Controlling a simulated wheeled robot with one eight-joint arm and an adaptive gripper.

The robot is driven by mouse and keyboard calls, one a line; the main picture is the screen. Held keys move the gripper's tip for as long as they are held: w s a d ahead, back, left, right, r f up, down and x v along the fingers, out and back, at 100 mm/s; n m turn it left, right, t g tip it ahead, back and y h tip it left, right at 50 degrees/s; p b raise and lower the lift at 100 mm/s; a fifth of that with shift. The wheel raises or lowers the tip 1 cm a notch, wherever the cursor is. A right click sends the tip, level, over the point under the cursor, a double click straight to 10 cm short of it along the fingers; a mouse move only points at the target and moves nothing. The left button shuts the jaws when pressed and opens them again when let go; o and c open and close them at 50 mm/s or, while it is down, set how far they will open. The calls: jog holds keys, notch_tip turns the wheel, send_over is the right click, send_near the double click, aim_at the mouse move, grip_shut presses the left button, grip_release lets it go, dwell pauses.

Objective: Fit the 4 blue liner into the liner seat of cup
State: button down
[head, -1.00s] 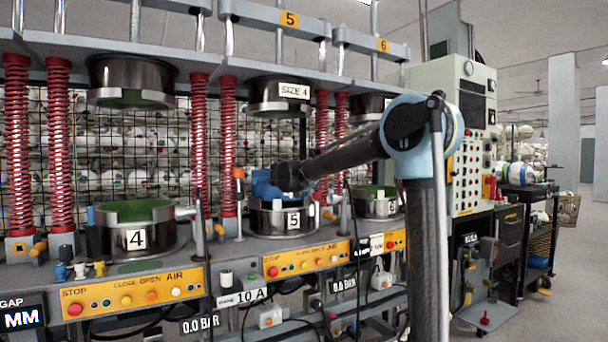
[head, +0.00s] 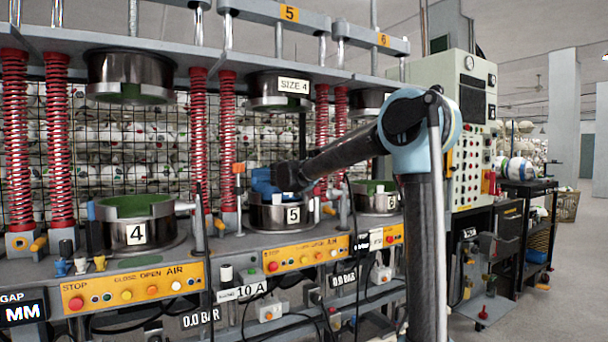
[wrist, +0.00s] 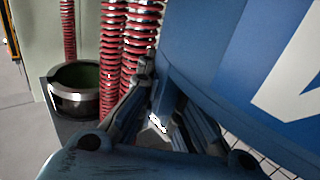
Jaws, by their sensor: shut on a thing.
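The blue liner (head: 262,183) shows in the head view at the top of the metal cup (head: 268,216) labelled 5. In the wrist view the liner (wrist: 225,60) fills the upper right, with part of a white marking on it. My gripper (head: 288,177) is at the liner's right side in the head view. In the wrist view its fingers (wrist: 158,118) are shut on the liner's lower left edge. The liner's lower edge and the seat inside the cup are hidden, so I cannot tell whether it is seated.
A cup (head: 137,222) labelled 4 stands to the left and another cup (head: 376,200) to the right, both with green inside. Red springs (head: 198,140) flank the stations. An upper mould (head: 279,92) hangs above the liner. Orange control panels (head: 307,254) line the front.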

jog(key=shift+f, duration=3)
jog(key=c, duration=1.7)
grip_release()
jog(key=shift+f, duration=0.1)
jog(key=shift+s, duration=0.2)
